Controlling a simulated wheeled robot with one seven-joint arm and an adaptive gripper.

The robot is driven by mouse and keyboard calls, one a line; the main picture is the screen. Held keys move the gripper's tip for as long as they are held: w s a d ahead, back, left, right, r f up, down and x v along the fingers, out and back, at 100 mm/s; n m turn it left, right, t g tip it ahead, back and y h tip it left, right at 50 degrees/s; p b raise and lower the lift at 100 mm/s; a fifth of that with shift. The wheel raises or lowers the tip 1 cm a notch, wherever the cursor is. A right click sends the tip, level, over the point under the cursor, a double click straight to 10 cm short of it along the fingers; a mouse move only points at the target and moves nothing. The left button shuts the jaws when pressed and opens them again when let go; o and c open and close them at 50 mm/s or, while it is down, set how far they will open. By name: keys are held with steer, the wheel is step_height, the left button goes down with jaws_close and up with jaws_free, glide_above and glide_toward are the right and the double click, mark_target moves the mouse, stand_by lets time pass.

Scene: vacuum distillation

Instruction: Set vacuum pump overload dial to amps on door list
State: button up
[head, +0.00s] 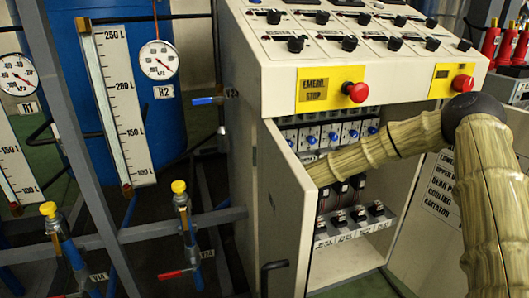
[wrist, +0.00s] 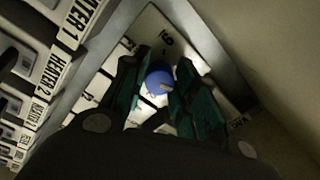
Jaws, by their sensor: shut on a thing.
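In the wrist view my gripper (wrist: 157,92) has its two dark green fingers on either side of a round blue dial (wrist: 158,80) and is shut on it. The dial sits on a pale plate with printed numbers; one near it looks like 16 or 91, and the rest are too dim to read. In the head view my arm reaches into the open cabinet, and the gripper is hidden behind the door (head: 285,215). A row of blue dials (head: 312,140) shows inside. A printed list (head: 440,190) hangs at the right, partly covered by my arm, its values unreadable.
Labels reading HEATER 1 (wrist: 82,17) and HEATER 2 lie left of the gripper in the wrist view. A pale wall (wrist: 265,50) is close on the right. Black switches (head: 340,218) sit low in the cabinet. A red emergency stop (head: 356,92) sits above the opening.

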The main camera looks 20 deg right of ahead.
steer(key=shift+d, duration=0.2)
steer(key=o, duration=1)
steer(key=shift+d, duration=0.1)
steer(key=shift+o, duration=0.2)
steer(key=shift+a, duration=0.2)
steer(key=s, duration=1.2)
steer(key=shift+d+f, duration=0.15)
steer(key=shift+f, duration=0.1)
